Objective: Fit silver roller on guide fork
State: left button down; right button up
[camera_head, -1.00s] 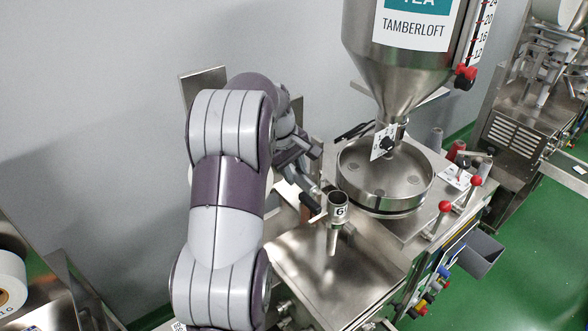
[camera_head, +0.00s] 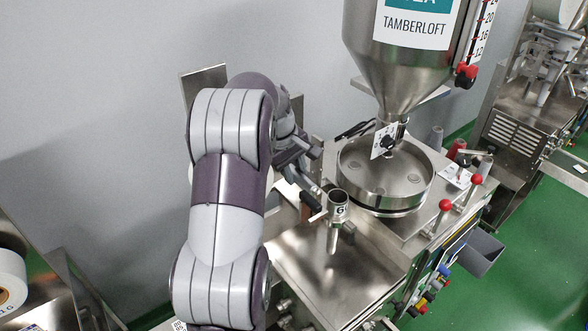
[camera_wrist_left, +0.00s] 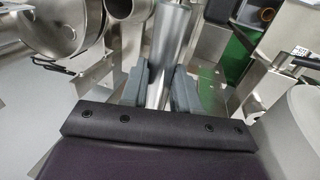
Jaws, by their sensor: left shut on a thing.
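The silver roller (camera_wrist_left: 172,38) is a smooth metal cylinder. In the left wrist view it stands lengthwise between the two grey fingers of my left gripper (camera_wrist_left: 158,84), which are shut on it. In the head view my left gripper (camera_head: 298,160) is beyond my arm, left of the round steel pan, and the roller is hard to make out there. I cannot clearly identify the guide fork in either view; my arm hides part of the machine. My right gripper is not in view.
A steel hopper (camera_head: 400,70) stands over a round pan (camera_head: 365,170). Red-knobbed levers (camera_head: 445,205) stand at right. A grey wall is behind.

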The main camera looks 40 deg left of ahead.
pick_arm(q)
jog(key=shift+f+b, duration=0.7)
jog(key=shift+f, duration=0.4)
jog(key=c, duration=0.8)
grip_release()
jog(key=shift+o, duration=0.2)
jog(key=shift+r, duration=0.2)
jog(key=shift+s+a+r+b, duration=0.15)
jog(key=shift+s+r+b, duration=0.05)
jog(key=shift+r+b, duration=0.45)
jog(key=p+v, duration=0.4)
jog(key=v, duration=0.1)
jog(key=shift+s+r, duration=0.25)
jog(key=shift+r, duration=0.1)
